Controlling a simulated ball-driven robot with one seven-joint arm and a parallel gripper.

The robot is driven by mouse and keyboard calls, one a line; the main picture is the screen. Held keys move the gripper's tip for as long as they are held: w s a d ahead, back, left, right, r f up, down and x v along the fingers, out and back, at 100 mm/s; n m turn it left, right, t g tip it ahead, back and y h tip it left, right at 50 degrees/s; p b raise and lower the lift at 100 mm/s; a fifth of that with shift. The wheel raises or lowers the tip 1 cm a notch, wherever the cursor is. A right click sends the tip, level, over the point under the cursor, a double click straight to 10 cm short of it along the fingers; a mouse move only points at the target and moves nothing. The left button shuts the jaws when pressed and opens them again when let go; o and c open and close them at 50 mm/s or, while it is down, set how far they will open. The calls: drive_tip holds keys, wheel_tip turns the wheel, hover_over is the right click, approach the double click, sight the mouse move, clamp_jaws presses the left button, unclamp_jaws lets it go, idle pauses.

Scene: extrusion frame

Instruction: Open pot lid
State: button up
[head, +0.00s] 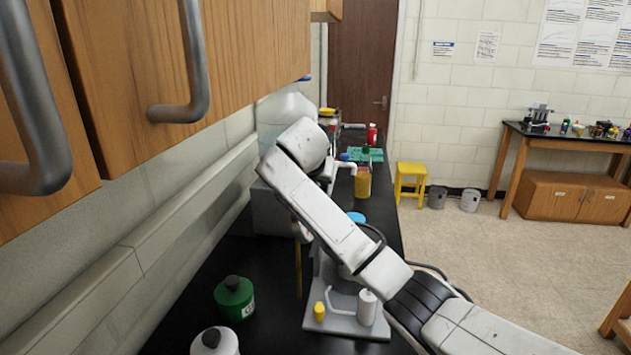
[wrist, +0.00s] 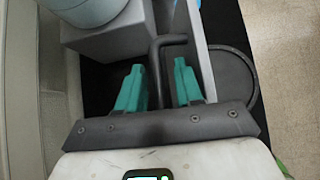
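In the wrist view my gripper (wrist: 160,76) has two teal fingers spread apart. A dark bent rod (wrist: 156,68), like a handle, shows in the gap between them, with space visible on both sides. A pale blue rounded thing (wrist: 92,8), possibly a pot or its lid, sits on a grey box-like body (wrist: 112,42) at the upper left, beyond the fingers. In the head view a small blue round top (head: 356,217) shows behind my arm. I cannot tell whether it is the pot lid. My gripper is not clearly seen in the head view; my arm hides much of the bench.
A black bench (head: 262,275) runs along the left wall. A green bottle (head: 234,298) and a white bottle (head: 214,342) stand at its near end. Wooden cabinets (head: 190,55) hang above.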

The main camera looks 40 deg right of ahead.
drive_tip(key=b+v, duration=0.2)
drive_tip(key=v, duration=0.8)
drive_tip(key=shift+s+a+r+b, duration=0.2)
drive_tip(key=shift+a+r+b, duration=0.05)
drive_tip(key=shift+b, duration=0.15)
idle(0.4)
